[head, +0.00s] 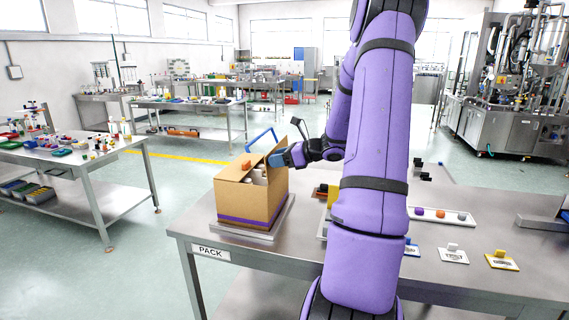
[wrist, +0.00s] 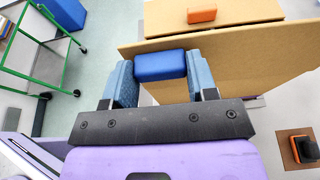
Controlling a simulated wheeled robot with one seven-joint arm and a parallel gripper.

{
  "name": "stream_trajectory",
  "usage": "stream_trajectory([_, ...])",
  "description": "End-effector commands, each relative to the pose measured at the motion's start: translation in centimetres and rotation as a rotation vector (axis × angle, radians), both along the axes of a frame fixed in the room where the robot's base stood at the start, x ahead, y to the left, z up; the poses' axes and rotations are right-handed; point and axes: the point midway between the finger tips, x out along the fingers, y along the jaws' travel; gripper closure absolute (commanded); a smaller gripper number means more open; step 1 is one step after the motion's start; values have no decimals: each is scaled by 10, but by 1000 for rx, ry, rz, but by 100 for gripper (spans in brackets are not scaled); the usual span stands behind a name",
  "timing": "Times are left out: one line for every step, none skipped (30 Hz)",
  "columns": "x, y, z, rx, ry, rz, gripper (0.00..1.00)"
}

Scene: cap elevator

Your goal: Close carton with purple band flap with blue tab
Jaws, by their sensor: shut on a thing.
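The cardboard carton with the purple band (head: 250,212) stands on a grey plate near the left end of the metal table. My gripper (head: 284,158) is at the carton's right side. In the wrist view my gripper (wrist: 160,75) has its two blue fingers on either side of the blue tab (wrist: 160,66), shut on it. The tab sits on the edge of a brown flap (wrist: 235,65), which stands raised in the head view. Another flap (wrist: 220,35) with an orange tab (wrist: 202,15) lies beyond it. White items show inside the carton, partly hidden.
A white tray (head: 440,223) with purple, orange and grey pieces lies to the right on the table. Cards with blue, white (head: 453,255) and yellow (head: 502,260) tabs lie in front of it. A yellow object (head: 332,196) is beside the carton, partly hidden by my arm.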

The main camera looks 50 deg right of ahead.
Motion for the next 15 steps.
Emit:
stream_trajectory([6,3,3,-24,40,5,90])
stream_trajectory([8,4,4,-36,66,6,90])
stream_trajectory([11,6,4,-50,102,4,90])
stream_trajectory([14,7,4,-59,127,6,90])
stream_trajectory([16,8,5,-71,154,5,90])
stream_trajectory([19,9,5,-86,188,5,90])
stream_trajectory([21,10,5,-95,212,5,90])
stream_trajectory([24,11,5,-104,237,5,90])
stream_trajectory([27,12,5,-118,269,6,90])
stream_trajectory([29,13,5,-128,293,5,90])
stream_trajectory([31,14,5,-137,317,6,90])
stream_trajectory([34,15,5,-150,348,6,90])
stream_trajectory([36,16,4,-159,370,6,90])
stream_trajectory([38,17,4,-169,393,5,90])
stream_trajectory([41,18,3,-182,423,7,90])
